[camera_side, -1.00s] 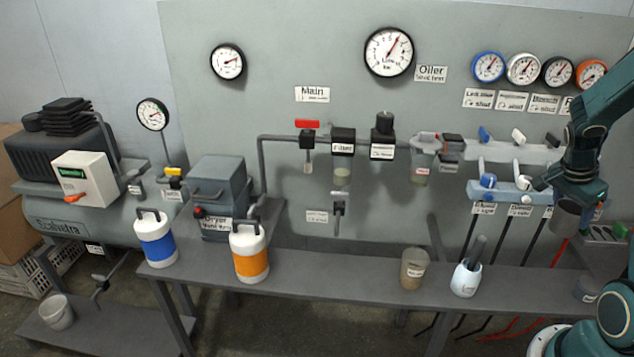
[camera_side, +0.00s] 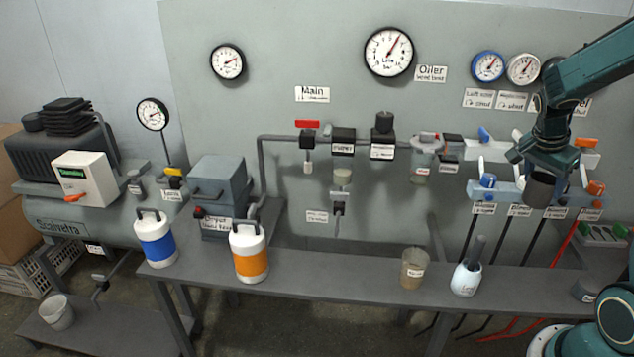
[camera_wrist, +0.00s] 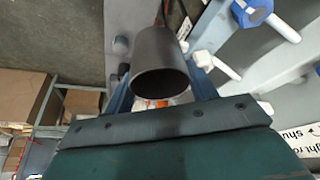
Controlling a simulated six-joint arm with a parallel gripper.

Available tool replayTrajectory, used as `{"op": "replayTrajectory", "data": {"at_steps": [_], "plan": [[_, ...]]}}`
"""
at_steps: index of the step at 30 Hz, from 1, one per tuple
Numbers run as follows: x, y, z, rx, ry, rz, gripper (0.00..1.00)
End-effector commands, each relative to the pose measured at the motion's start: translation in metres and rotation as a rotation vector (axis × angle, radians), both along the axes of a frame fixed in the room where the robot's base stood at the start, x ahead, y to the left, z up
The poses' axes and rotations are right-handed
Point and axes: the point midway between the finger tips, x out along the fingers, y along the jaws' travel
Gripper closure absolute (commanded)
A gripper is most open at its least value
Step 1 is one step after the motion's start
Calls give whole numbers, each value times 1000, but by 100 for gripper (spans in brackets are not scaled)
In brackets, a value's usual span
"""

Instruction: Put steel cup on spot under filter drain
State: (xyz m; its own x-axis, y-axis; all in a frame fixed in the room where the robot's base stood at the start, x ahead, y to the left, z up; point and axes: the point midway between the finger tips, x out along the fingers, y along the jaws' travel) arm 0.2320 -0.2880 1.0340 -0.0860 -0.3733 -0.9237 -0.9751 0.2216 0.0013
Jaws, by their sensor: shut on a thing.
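The steel cup (camera_side: 539,189) is a dark grey cylinder held upright below my gripper (camera_side: 541,168), in front of the valve manifold on the right of the panel. In the wrist view the cup (camera_wrist: 160,68) sits between my two fingers, its dark open mouth facing the camera. My gripper (camera_wrist: 160,95) is shut on it. The filter (camera_side: 342,160) hangs on the panel at mid-picture, well to the left of the cup. Its drain valve (camera_side: 338,209) with a thin tube points down above the bench (camera_side: 330,278). No marked spot is clear on the bench below it.
A beige cup (camera_side: 414,268) and a white holder with a dark handle (camera_side: 467,279) stand on the bench between drain and arm. Orange (camera_side: 250,252) and blue (camera_side: 156,238) bottles stand left. The bench below the drain looks clear.

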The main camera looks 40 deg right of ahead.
Motion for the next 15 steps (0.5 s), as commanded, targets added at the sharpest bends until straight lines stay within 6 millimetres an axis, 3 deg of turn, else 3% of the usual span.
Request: {"op": "replayTrajectory", "data": {"at_steps": [3, 15], "plan": [[28, 17, 0, -1, 1, 71, 70], [106, 86, 1, -2, 0, 287, 70]]}}
